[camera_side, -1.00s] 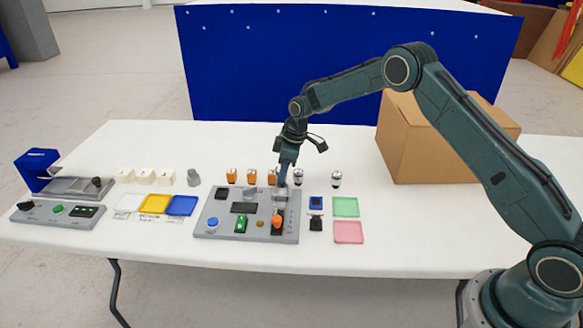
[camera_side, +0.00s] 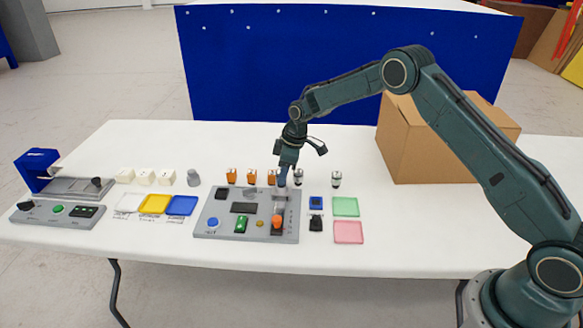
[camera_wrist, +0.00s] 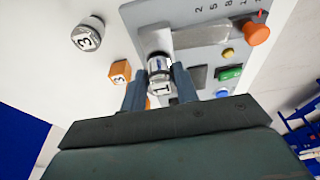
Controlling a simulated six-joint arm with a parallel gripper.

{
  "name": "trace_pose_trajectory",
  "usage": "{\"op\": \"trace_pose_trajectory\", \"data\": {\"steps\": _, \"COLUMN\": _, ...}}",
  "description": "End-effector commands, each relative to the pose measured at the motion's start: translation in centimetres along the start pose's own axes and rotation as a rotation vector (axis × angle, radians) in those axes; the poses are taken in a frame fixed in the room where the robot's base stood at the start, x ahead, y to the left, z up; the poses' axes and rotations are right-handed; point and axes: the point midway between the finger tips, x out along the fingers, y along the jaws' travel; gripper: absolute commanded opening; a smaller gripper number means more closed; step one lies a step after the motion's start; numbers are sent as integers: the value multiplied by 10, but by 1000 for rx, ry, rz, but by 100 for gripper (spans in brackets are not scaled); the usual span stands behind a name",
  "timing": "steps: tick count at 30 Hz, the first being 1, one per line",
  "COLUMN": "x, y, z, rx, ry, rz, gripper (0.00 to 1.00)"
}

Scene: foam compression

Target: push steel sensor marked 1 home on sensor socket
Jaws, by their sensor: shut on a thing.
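The steel sensor marked 1 (camera_wrist: 159,68) is a short silvery cylinder with a white label. In the wrist view it stands between the two fingers of my gripper (camera_wrist: 160,84), which are shut on it. It is over the upper edge of the grey panel (camera_wrist: 150,14). In the side view my gripper (camera_side: 284,182) points down at the upper right part of the panel (camera_side: 205,222), and its fingers hide most of the sensor. The sensor's lower end and the socket under it are hidden, so I cannot tell how deep it sits.
A steel sensor marked 3 (camera_wrist: 87,34) and an orange block marked 3 (camera_wrist: 119,72) stand beside the panel. The panel carries an orange knob (camera_wrist: 256,33) and a green switch (camera_wrist: 230,73). A cardboard box (camera_side: 440,145) stands at the back right.

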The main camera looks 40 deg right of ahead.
Motion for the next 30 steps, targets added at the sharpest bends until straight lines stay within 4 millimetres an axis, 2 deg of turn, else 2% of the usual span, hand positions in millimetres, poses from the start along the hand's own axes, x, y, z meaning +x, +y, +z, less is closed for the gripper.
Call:
{"op": "trace_pose_trajectory", "data": {"steps": 23, "x": 11, "y": 0, "z": 3, "rx": 0, "ry": 0, "rz": 1, "gripper": 3}}
{"op": "trace_pose_trajectory", "data": {"steps": 24, "x": 11, "y": 0, "z": 3, "rx": 0, "ry": 0, "rz": 1, "gripper": 32}}
{"op": "trace_pose_trajectory", "data": {"steps": 27, "x": 11, "y": 0, "z": 3, "rx": 0, "ry": 0, "rz": 1, "gripper": 52}}
{"op": "trace_pose_trajectory", "data": {"steps": 28, "x": 11, "y": 0, "z": 3, "rx": 0, "ry": 0, "rz": 1, "gripper": 56}}
{"op": "trace_pose_trajectory", "data": {"steps": 30, "x": 11, "y": 0, "z": 3, "rx": 0, "ry": 0, "rz": 1, "gripper": 56}}
